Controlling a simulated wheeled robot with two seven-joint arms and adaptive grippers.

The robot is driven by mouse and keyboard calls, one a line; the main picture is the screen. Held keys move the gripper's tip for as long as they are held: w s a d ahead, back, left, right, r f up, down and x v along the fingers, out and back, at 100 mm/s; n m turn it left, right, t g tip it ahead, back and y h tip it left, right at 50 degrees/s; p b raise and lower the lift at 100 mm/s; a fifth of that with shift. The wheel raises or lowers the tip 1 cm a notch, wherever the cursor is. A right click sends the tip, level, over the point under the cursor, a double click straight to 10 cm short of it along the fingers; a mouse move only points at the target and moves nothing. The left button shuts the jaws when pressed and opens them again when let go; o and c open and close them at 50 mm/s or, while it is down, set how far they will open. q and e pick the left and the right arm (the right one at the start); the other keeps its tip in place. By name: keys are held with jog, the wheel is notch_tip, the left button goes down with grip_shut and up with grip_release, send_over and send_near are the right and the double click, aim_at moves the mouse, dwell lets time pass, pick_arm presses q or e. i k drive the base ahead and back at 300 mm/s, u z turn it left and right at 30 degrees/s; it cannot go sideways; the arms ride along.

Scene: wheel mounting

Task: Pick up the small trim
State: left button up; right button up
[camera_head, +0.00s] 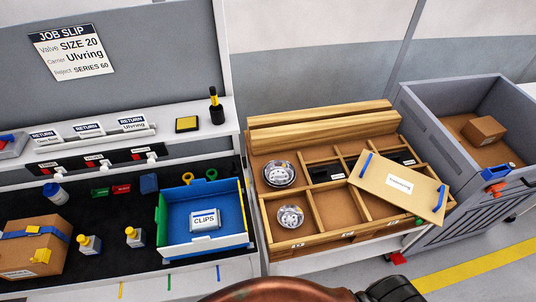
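Two round silver trims lie in the left compartments of a wooden divided tray (272,238). The smaller-looking trim (290,216) is in the front left compartment. The larger-looking trim (279,173) is in the compartment behind it. Both lie apart from the dividers' tops, with nothing over them. Neither of my grippers can be made out. A copper-coloured rounded part and a dark part show at the bottom edge, seemingly mine.
A board with blue handles (399,187) lies tilted over the tray's right compartments. Black parts (327,172) sit behind. A blue CLIPS bin (172,225) and a cardboard box (35,247) stand left. A grey crate (435,135) stands right. The front middle compartment is empty.

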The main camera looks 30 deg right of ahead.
aim_at(290, 216)
jog(key=z, duration=1.2)
